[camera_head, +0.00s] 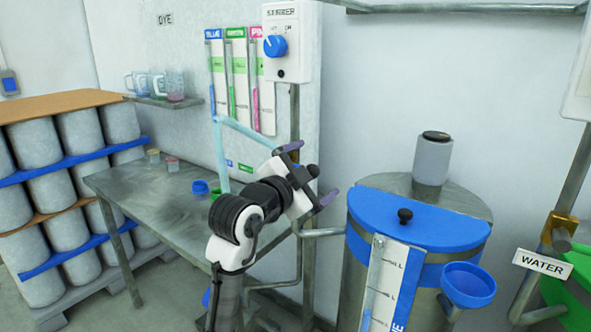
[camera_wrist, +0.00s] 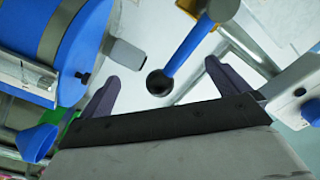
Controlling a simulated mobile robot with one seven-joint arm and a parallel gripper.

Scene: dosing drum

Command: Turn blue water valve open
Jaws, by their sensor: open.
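In the wrist view a blue valve lever (camera_wrist: 187,47) with a black ball knob (camera_wrist: 158,82) runs down from a brass-coloured fitting (camera_wrist: 187,8) at the top. The knob appears between the fingertips of my gripper (camera_wrist: 160,77), with no contact visible; its depth I cannot tell. My gripper also shows in the head view (camera_head: 311,172), open and empty, in front of the vertical pipe (camera_head: 294,115) left of the drum.
The blue-lidded drum (camera_head: 415,217) stands right of my gripper, with a blue funnel (camera_head: 467,283) at its side. A control box (camera_head: 290,60) hangs above. A metal table (camera_head: 165,212) lies left. A WATER sign (camera_head: 542,263) and brass fitting (camera_head: 558,229) are far right.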

